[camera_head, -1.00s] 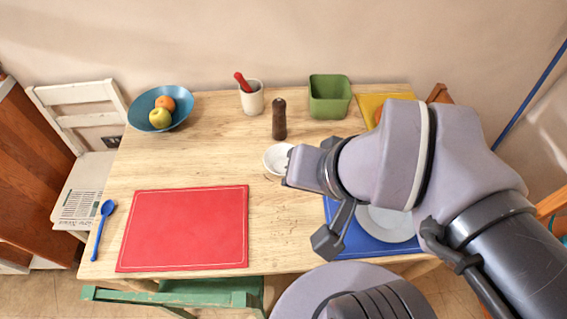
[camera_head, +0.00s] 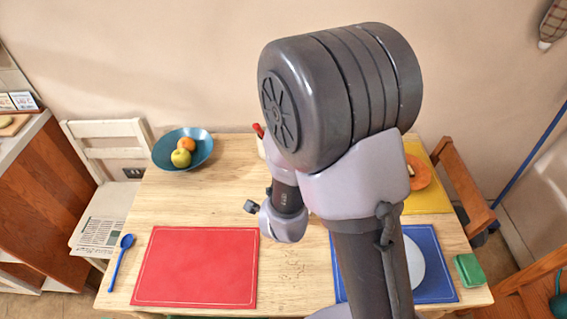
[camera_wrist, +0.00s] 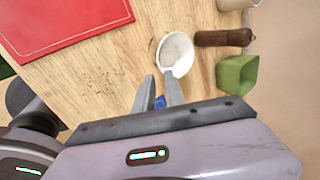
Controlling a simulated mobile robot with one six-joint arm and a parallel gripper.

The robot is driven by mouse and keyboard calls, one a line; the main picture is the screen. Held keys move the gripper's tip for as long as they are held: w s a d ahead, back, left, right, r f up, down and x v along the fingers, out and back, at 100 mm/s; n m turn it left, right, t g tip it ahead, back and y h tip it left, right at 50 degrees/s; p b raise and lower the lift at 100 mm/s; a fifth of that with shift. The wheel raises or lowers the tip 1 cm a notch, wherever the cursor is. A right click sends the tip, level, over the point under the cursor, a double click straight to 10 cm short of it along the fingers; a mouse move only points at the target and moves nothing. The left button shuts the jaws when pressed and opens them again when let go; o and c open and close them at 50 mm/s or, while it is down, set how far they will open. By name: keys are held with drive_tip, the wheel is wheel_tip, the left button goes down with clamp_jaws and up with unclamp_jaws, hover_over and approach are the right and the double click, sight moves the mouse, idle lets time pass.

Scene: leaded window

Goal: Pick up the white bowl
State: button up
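The white bowl (camera_wrist: 176,50) sits on the wooden table in the wrist view, just beyond my fingertips. My gripper (camera_wrist: 161,80) is open, its two fingers apart with no bowl between them. The right fingertip overlaps the bowl's near edge in the picture; I cannot tell whether it touches. In the head view the bowl is hidden behind my arm, and my fingers are not visible there.
A red mat (camera_head: 197,267), a blue fruit bowl (camera_head: 203,150) and a blue spoon (camera_head: 120,262) lie left. A blue mat (camera_head: 437,284) with a plate lies right.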

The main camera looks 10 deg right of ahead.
drive_tip(key=b+x, duration=0.1)
drive_tip(key=x, duration=0.5)
drive_tip(key=b+x, duration=0.2)
drive_tip(key=x, duration=0.4)
drive_tip(key=d+b+x, duration=0.1)
drive_tip(key=b+x, duration=0.1)
drive_tip(key=x, duration=0.3)
drive_tip(key=shift+s+d+f, duration=0.1)
drive_tip(key=shift+s+f, duration=0.05)
drive_tip(key=shift+f, duration=0.3)
drive_tip(key=shift+r, duration=0.1)
drive_tip(key=shift+c, duration=0.3)
clamp_jaws()
drive_tip(key=shift+r, duration=0.1)
